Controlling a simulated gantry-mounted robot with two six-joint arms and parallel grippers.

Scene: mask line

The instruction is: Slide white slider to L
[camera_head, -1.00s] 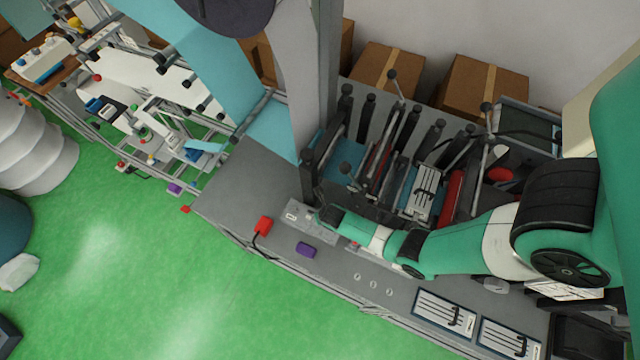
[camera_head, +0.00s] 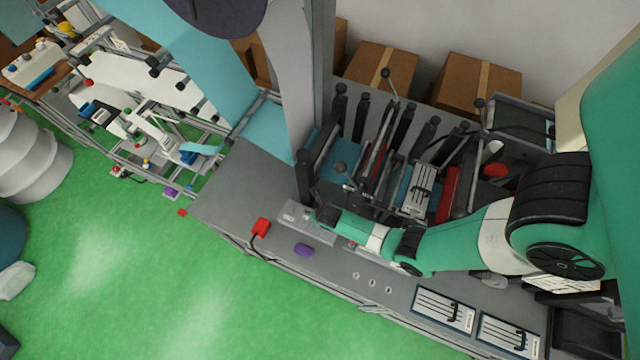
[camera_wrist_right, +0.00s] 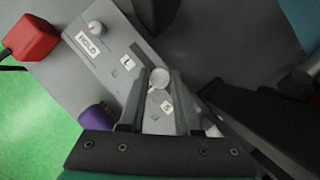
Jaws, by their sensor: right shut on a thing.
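A grey control plate (camera_wrist_right: 107,56) lies on the bench, with labels reading HOLD, L and S. A small white round slider knob (camera_wrist_right: 159,77) stands between the L label (camera_wrist_right: 127,62) and the S label (camera_wrist_right: 166,107). My right gripper (camera_wrist_right: 158,90) is shut on this knob, one finger on each side. A second pale round knob (camera_wrist_right: 96,28) sits by the HOLD label. In the head view the plate (camera_head: 293,212) is partly covered by my right arm, which comes in from the right, and the fingertips are hidden there. My left gripper is not in view.
A red block with a cable (camera_head: 260,227) lies left of the plate. A purple object (camera_head: 304,250) lies at the bench's front edge. Tall levers and dark rails (camera_head: 390,150) stand behind the plate. Two slotted panels (camera_head: 444,307) lie at the front right.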

